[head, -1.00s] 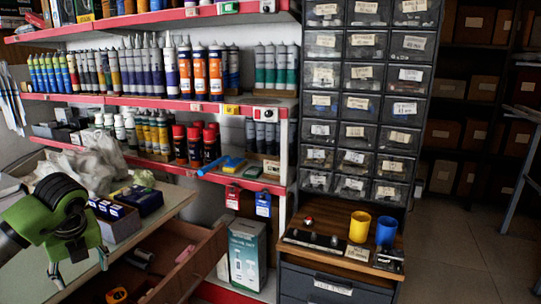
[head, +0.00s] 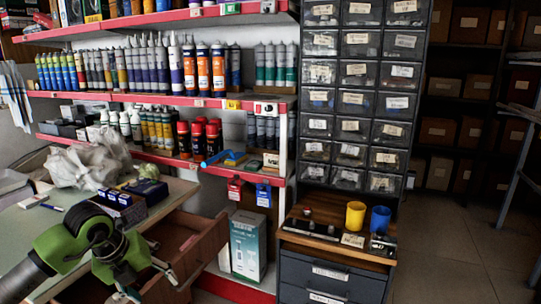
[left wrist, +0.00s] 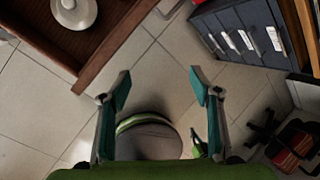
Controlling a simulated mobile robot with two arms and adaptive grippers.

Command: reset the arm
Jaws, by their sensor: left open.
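My left arm comes in from the lower left in the head view. Its green and black gripper (head: 153,287) hangs over the open wooden drawer (head: 208,240). In the left wrist view the two teal fingers of my left gripper (left wrist: 160,88) stand wide apart with nothing between them, above the tiled floor. The drawer's wooden edge (left wrist: 118,48) shows at the upper left there, with a pale round object (left wrist: 75,12) inside. My right gripper is not in the head view.
The counter (head: 45,225) holds a crumpled plastic bag (head: 88,165) and small boxes (head: 118,205). Red-edged shelves (head: 160,98) carry tubes and bottles. A drawer cabinet with yellow (head: 355,215) and blue cups (head: 380,219) stands right of them. Tiled floor (head: 450,240) is clear at right.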

